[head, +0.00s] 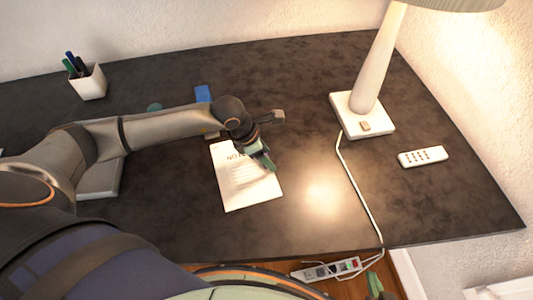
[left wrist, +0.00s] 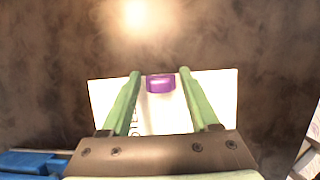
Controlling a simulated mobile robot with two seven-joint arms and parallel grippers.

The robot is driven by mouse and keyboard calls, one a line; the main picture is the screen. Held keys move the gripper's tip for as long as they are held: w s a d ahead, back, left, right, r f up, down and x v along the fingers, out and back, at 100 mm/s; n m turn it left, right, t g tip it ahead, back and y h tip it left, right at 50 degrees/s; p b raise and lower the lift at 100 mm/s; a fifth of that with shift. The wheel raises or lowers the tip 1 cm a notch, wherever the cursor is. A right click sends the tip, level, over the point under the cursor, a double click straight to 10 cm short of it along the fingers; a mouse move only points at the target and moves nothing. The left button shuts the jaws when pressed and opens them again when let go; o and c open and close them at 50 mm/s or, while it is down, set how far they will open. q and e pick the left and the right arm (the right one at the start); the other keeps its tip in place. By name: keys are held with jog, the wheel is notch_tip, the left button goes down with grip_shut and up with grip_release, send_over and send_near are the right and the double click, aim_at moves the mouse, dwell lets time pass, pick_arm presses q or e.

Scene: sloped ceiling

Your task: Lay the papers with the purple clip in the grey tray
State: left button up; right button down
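The white papers (head: 240,192) lie flat on the dark desk, partly under my left gripper in the head view. In the left wrist view the papers (left wrist: 215,95) show with the purple clip (left wrist: 160,83) at their far edge. My left gripper (head: 267,163) is above the papers. Its two green fingers (left wrist: 160,90) are apart, one on each side of the clip, with nothing held. In the head view the clip is hidden by the gripper. A grey object (head: 100,188), possibly the tray, is partly hidden behind my left arm. A green tip of my right gripper (head: 375,285) shows at the bottom edge.
A lamp (head: 365,75) stands at the back right, its white cable running to a power strip (head: 327,269) below the front edge. A white remote (head: 422,156) lies on the right. A pen cup (head: 88,83) stands at the back left. A blue object (head: 203,93) lies behind my arm.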

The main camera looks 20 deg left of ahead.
aim_at(249, 168)
pick_arm(q)
jog(key=o, duration=0.3)
jog(key=b+v, duration=0.1)
jog(key=v, duration=1.1)
jog(key=shift+r, duration=0.3)
jog(key=shift+s, duration=0.1)
